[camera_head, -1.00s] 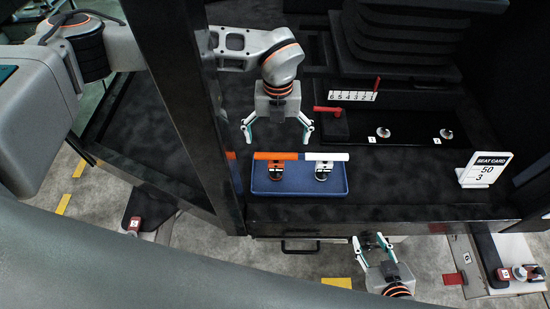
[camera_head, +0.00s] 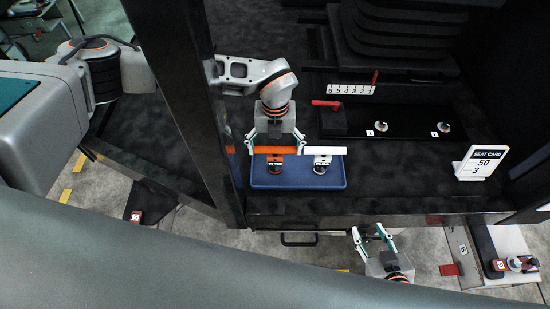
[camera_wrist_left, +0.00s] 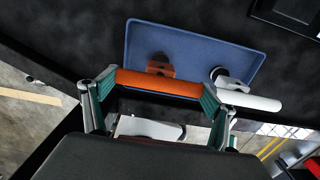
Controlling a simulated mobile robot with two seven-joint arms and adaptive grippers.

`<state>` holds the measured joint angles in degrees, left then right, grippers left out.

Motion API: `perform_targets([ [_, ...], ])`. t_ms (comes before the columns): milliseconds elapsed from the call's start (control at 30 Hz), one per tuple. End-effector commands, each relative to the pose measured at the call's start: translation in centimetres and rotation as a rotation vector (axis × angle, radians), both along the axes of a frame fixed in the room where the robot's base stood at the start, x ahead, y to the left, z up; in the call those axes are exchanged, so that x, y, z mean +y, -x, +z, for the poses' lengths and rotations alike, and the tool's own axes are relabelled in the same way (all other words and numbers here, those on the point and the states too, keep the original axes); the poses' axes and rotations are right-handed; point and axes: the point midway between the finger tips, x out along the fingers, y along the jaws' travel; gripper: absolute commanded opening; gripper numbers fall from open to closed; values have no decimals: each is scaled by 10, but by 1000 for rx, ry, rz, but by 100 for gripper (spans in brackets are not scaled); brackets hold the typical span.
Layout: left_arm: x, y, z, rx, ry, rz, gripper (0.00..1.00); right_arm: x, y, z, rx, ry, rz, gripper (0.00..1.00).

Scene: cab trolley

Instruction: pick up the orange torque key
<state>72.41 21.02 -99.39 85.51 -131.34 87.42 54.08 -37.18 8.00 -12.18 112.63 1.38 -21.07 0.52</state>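The orange torque key (camera_head: 275,151) lies at the left of the blue tray (camera_head: 335,182), its handle crosswise and its dark metal head toward the front. My left gripper (camera_head: 275,146) is over it, with one finger near each end of the orange handle. In the left wrist view the orange handle (camera_wrist_left: 158,83) spans the space between the fingers of my left gripper (camera_wrist_left: 155,98). I cannot tell whether the fingers touch it. My right gripper (camera_head: 373,234) is open and empty, in front of the trolley edge.
A white-handled key (camera_head: 325,151) lies close to the right of the orange one in the tray. A white seat card (camera_head: 480,163) stands at the right. Behind are a red-handled item (camera_head: 326,103) and a numbered strip (camera_head: 350,90). A dark post (camera_head: 190,110) stands left of the tray.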

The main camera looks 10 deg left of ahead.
Motion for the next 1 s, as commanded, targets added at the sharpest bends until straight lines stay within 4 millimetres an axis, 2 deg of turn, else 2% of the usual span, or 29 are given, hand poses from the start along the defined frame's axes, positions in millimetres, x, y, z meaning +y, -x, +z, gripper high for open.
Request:
perform_targets([
  [33, 1, 0, -1, 1, -1, 0, 61, 0, 0, 0, 0, 0, 0, 40],
  [100, 1, 0, -1, 1, -1, 0, 47, 0, 0, -1, 2, 1, 0, 40],
  [367, 0, 0, 1, 0, 0, 0, 47, 0, 1, -4, 6, 1, 0, 40],
  [567, 0, -1, 12, -1, 1, 0, 47, 0, 1, -4, 6, 1, 0, 40],
  [767, 0, -2, 45, -4, 1, 0, 47, 0, 1, -6, 6, 1, 0, 40],
  [1000, 0, -2, 110, -6, 2, 0, 47, 0, 1, -11, 4, 1, 0, 40],
])
